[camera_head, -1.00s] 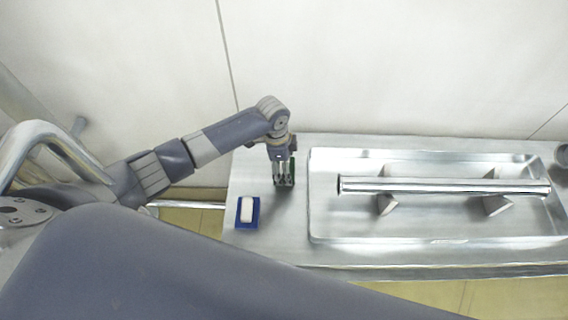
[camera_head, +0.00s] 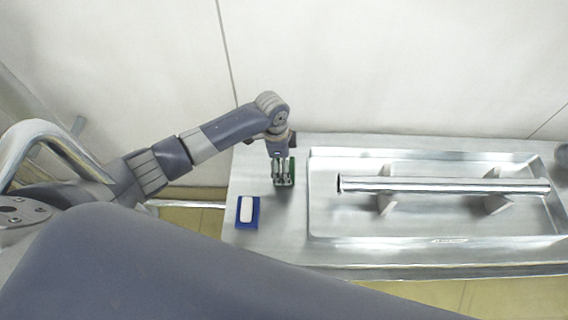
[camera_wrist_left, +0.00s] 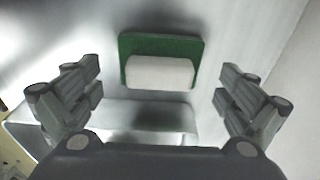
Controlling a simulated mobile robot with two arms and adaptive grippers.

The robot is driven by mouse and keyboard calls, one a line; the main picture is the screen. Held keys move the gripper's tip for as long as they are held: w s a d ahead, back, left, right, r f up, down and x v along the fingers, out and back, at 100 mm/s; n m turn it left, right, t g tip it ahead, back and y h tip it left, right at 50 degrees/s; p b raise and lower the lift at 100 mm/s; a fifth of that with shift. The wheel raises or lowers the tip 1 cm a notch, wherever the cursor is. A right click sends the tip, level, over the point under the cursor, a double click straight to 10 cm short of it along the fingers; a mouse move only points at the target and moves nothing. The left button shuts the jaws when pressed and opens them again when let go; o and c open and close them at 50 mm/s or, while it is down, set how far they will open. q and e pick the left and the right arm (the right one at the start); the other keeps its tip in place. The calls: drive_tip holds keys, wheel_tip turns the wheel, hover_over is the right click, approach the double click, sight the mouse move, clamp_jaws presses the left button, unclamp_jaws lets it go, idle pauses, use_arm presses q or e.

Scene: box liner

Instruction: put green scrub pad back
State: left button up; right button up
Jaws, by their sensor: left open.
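The green scrub pad (camera_head: 293,167) is on the left part of the metal counter in the head view, mostly hidden by my left gripper (camera_head: 283,183). In the left wrist view the green scrub pad (camera_wrist_left: 160,43) shows with a white block (camera_wrist_left: 160,73) on its near side. My left gripper (camera_wrist_left: 160,100) is open, one finger to each side of the pad's line, and the pad shows a little beyond the fingertips. The fingers do not touch it in that view. My right gripper is not in view.
A blue pad (camera_head: 241,222) with a white block lies near the counter's left front corner. A shallow metal basin (camera_head: 340,225) with a shiny horizontal tube (camera_head: 440,186) across it is on the right. The white wall (camera_head: 380,70) stands close behind the counter (camera_head: 265,235).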

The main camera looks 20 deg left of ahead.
use_arm(q)
wheel_tip(320, 180, up, 11)
drive_tip(key=a, duration=0.1)
drive_tip(key=shift+s+a+f+b, duration=0.15)
drive_tip(key=shift+s+b, duration=0.1)
drive_tip(key=shift+b, duration=0.05)
